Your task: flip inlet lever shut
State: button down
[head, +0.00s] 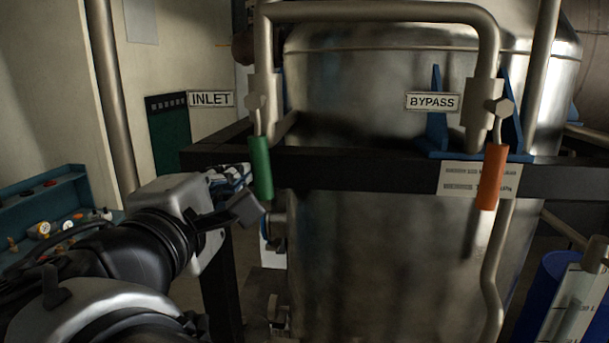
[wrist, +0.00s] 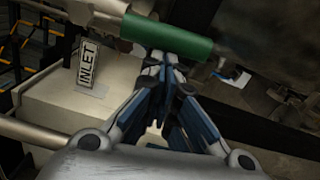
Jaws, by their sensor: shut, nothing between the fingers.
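The inlet lever has a green grip (head: 262,167) that hangs straight down from its valve on the left pipe, just right of the INLET sign (head: 211,99). In the wrist view the green grip (wrist: 166,36) lies across the top, just beyond my fingertips. My gripper (head: 246,172) is at the left side of the green grip, its fingertips close to it; I cannot tell whether they touch. In the wrist view my gripper (wrist: 171,60) has its fingertips together, with nothing between them. The INLET sign also shows in the wrist view (wrist: 88,62).
A second lever with an orange grip (head: 492,177) hangs down by the BYPASS sign (head: 432,102). A dark frame beam (head: 350,172) crosses behind the levers, before the steel tank (head: 380,260). A blue tray with fittings (head: 45,215) stands at the left.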

aim_at(267, 175)
jog(key=d+n, duration=0.1)
jog(key=d+n+b, duration=0.1)
jog(key=d+n, duration=0.1)
jog(key=shift+s+f, duration=0.15)
jog(key=shift+d+n, duration=0.8)
jog(key=shift+n, duration=0.3)
jog(key=d+r+n+p, duration=0.2)
jog(key=d+r+n, duration=0.4)
jog(key=d+n, duration=0.1)
jog(key=shift+s+d+t+p, duration=0.2)
jog(key=shift+s+t+p, duration=0.1)
jog(key=shift+s+p, duration=0.1)
